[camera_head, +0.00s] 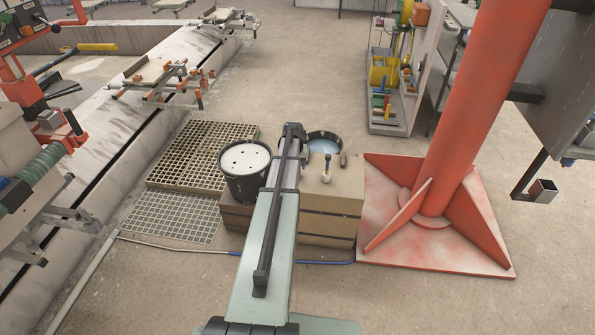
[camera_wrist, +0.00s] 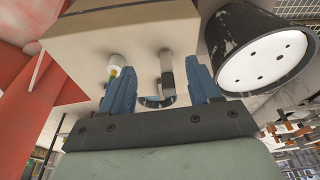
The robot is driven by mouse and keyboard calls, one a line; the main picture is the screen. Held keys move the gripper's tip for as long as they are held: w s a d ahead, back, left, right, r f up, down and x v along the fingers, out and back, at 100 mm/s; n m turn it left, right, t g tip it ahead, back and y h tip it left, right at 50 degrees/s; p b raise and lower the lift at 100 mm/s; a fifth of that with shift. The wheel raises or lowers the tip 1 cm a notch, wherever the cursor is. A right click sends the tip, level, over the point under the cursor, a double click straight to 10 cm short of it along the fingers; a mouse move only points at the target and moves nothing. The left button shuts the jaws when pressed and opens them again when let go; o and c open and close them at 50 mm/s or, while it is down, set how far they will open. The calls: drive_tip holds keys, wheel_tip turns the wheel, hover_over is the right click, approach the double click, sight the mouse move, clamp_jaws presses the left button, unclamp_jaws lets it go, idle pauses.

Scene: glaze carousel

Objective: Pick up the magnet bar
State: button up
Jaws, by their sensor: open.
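In the wrist view the bar (camera_wrist: 166,72) shows between my fingers, with bare space on both sides. My gripper (camera_wrist: 160,66) is open and empty, its two blue fingers spread apart. I cannot tell how far the bar is from the fingertips in depth. In the head view my own arm largely hides the gripper.
A small white piece with a yellow band (camera_head: 326,168) stands beside the bar. A black bucket with a perforated white disc (camera_head: 246,158) is left of my arm. A second bucket with bluish contents (camera_head: 323,146) is behind the box. A red column base (camera_head: 440,235) stands right.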

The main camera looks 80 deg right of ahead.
drive_tip(key=w+d+r+h, duration=0.1)
drive_tip(key=d+h, duration=0.1)
drive_tip(key=d, duration=0.7)
drive_tip(key=x, duration=1.3)
drive_tip(key=shift+f, duration=0.2)
drive_tip(key=shift+c, duration=0.3)
clamp_jaws()
